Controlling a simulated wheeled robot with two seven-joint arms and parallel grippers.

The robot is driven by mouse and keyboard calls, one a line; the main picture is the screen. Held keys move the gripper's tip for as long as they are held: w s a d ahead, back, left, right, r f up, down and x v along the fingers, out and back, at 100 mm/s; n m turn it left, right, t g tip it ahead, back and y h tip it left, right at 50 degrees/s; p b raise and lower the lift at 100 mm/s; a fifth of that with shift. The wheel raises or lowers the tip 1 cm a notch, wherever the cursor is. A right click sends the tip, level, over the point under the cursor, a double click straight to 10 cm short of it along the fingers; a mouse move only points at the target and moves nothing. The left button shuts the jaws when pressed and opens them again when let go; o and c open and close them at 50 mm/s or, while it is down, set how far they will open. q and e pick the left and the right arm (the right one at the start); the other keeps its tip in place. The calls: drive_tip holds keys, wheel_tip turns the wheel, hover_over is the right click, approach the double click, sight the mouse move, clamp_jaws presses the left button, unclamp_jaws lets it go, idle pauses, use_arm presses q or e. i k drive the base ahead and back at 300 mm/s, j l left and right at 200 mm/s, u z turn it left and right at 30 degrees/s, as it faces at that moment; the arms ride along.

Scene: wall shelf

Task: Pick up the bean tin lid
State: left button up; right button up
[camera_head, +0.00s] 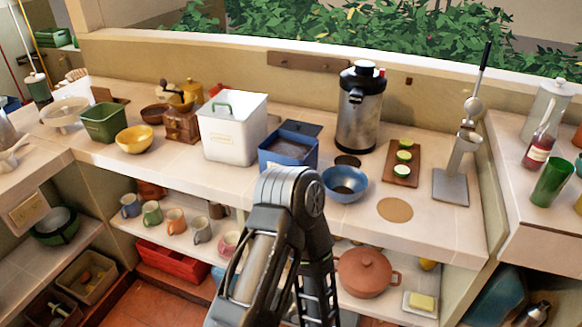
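A blue square tin (273,163) stands open on the counter near the middle, with dark contents that look like beans. A flat dark blue piece (304,127), which looks like its lid, is at the tin's back right edge. I cannot tell whether it rests on the tin or lies behind it. One of my arms rises from the bottom centre, its bent joint just in front of the tin and covering part of the tin's lower front. I cannot tell which arm it is. No gripper fingers show.
A white bin (233,136) stands close left of the tin, a blue bowl (345,190) close right. A metal urn (360,108) stands behind the bowl. A cork mat (395,210) lies near the front edge. Mugs and a pot (366,270) are on the lower shelf.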

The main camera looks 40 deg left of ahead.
sight(297, 126)
drive_tip(key=i, duration=0.5)
drive_tip(key=u, duration=1.65)
